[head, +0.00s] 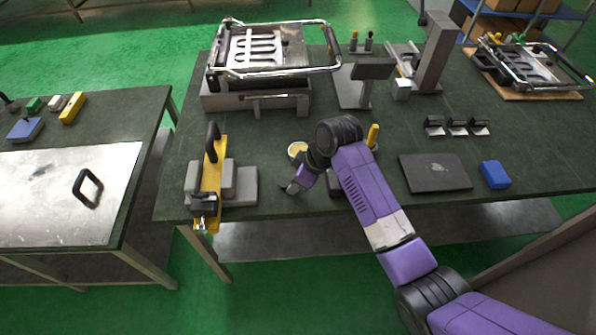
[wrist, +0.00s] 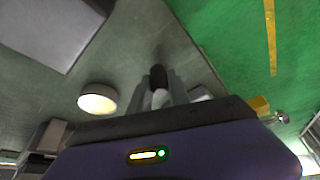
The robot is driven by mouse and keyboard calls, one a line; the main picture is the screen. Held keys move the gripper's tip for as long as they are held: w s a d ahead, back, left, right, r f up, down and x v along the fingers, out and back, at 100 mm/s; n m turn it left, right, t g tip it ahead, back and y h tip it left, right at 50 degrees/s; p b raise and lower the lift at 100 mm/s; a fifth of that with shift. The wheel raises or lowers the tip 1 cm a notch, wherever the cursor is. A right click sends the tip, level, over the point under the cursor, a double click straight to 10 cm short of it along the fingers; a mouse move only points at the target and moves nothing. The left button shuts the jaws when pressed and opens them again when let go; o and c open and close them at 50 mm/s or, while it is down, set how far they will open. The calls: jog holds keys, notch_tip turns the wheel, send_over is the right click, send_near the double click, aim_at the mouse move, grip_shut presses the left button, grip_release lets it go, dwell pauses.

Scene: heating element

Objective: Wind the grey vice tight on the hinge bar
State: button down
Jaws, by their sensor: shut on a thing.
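My gripper (head: 292,187) is low over the front of the dark green table, right of a stepped grey block assembly (head: 245,186) that looks like the vice. A long yellow bar (head: 214,172) with a black handle lies across these blocks, and its front end overhangs the table edge. I cannot tell for sure which piece is the hinge bar. In the wrist view my gripper (wrist: 160,88) is shut on a small dark rounded piece (wrist: 158,77). What that piece joins to is hidden.
A round yellow-and-white dish (head: 298,149) stands just behind my gripper; it also shows in the wrist view (wrist: 97,99). A framed heating element fixture (head: 265,50) is at the back left. A dark plate (head: 434,172) and a blue block (head: 495,174) lie to the right.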

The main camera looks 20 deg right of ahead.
jog(key=m+p, duration=0.1)
jog(key=a+m+h+p, duration=0.1)
jog(key=m+p, duration=0.1)
jog(key=shift+s+a+r+m+t, duration=0.25)
jog(key=shift+s+a+m+t, duration=0.05)
jog(key=shift+m, duration=0.1)
jog(key=m+p, duration=0.1)
jog(key=a+m+h+p, duration=0.1)
jog(key=m, duration=0.1)
jog(key=shift+a+f+m+t+h, duration=0.1)
jog(key=shift+a+m+t+h, duration=0.1)
jog(key=shift+m+t+h, duration=0.1)
jog(key=m, duration=0.1)
jog(key=a+m+h, duration=0.1)
jog(key=m, duration=0.1)
jog(key=shift+w+a+m+p, duration=0.15)
jog(key=shift+w+m+p, duration=0.05)
jog(key=shift+m+p, duration=0.1)
jog(key=shift+w+a+f+m+h, duration=0.15)
jog(key=shift+m+h, duration=0.1)
jog(key=shift+m, duration=0.3)
jog(key=shift+w+a+r+m+h, duration=0.1)
jog(key=shift+a+m+h, duration=0.15)
jog(key=shift+m, duration=0.35)
jog(key=shift+w+a+f+m+h, duration=0.1)
jog(key=shift+m+h, duration=0.2)
jog(key=shift+m, duration=0.25)
jog(key=shift+b, duration=0.3)
